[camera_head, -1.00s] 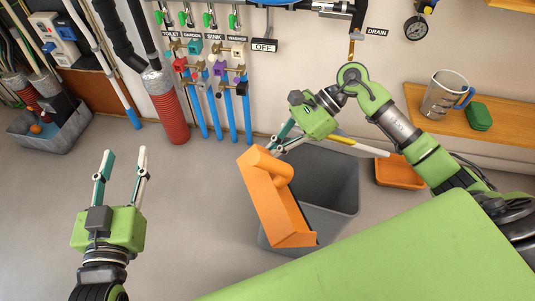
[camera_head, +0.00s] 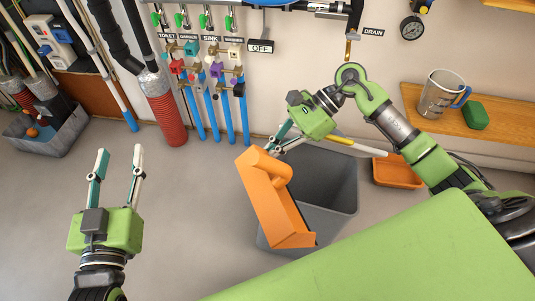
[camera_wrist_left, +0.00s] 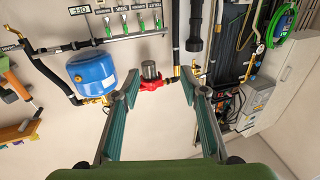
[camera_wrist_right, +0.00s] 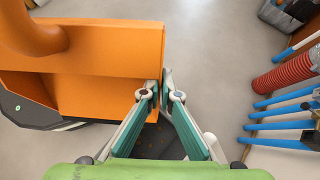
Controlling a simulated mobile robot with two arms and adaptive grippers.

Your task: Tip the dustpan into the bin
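The orange dustpan (camera_head: 270,195) is steeply tilted over the left part of the grey bin (camera_head: 345,205), with its low end near the bin's front left rim. In the right wrist view the dustpan (camera_wrist_right: 105,85) fills the upper left. My right gripper (camera_head: 275,141) is at the dustpan's upper edge; in the right wrist view its fingertips (camera_wrist_right: 161,88) close on that orange edge. Much of the bin's inside is hidden by the dustpan; I cannot tell what lies in it. My left gripper (camera_head: 119,151) is open and empty, away to the left above the floor.
A green surface (camera_head: 400,255) covers the lower right. Blue pipes (camera_head: 212,115) and a red coiled hose (camera_head: 167,120) line the wall. A mug (camera_head: 440,95) stands on a wooden shelf.

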